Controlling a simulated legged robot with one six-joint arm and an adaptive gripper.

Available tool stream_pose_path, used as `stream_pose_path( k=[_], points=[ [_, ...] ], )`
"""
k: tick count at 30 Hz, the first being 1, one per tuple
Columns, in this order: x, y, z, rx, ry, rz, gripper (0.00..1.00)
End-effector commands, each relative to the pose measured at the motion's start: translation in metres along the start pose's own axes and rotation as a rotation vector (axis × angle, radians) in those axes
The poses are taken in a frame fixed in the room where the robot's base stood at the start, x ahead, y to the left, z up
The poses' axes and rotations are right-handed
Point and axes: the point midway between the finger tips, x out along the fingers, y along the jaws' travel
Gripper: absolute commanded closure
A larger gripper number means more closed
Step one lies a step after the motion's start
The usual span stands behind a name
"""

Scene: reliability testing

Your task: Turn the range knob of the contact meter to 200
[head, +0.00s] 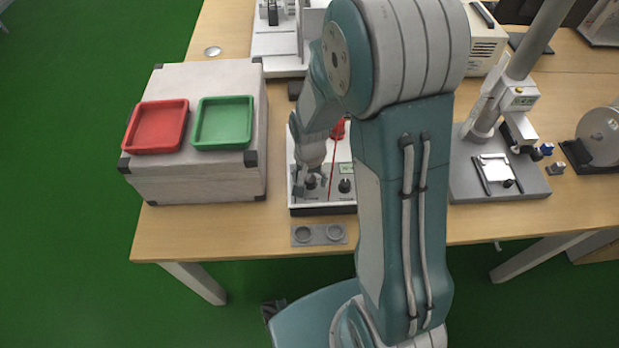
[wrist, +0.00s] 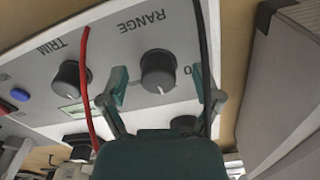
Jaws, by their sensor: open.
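The contact meter (head: 325,208) is a white-topped box with dark edges near the table's front. Its black range knob (wrist: 158,70) shows in the wrist view below the upside-down word RANGE. A white mark on the knob points toward the bottom of that view. A "0" shows right of the knob; other scale figures are hidden or unreadable. My gripper (head: 311,186) is open over the meter's left side. In the wrist view my gripper (wrist: 158,84) has one finger on each side of the range knob, with gaps visible. Contact with the panel cannot be told.
The trim knob (wrist: 72,76) is beside the range knob. A red lead (wrist: 84,95) and a black lead (wrist: 204,50) run close to my fingers. A grey case (head: 195,180) with red (head: 157,148) and green (head: 224,143) trays stands left of the meter.

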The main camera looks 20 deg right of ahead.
Motion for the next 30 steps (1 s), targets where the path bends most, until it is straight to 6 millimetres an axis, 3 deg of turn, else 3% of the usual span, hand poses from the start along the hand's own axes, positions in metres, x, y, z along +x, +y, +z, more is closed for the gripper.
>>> stream_pose_path(
  k=[8,21,30],
  points=[
    [-0.017,-0.001,-0.002,0.0,0.006,-0.003,0.18],
    [-0.102,-0.002,-0.001,0.0,0.004,-0.001,0.18],
    [-0.119,-0.002,0.0,0.0,0.0,0.001,0.18]
  ],
)
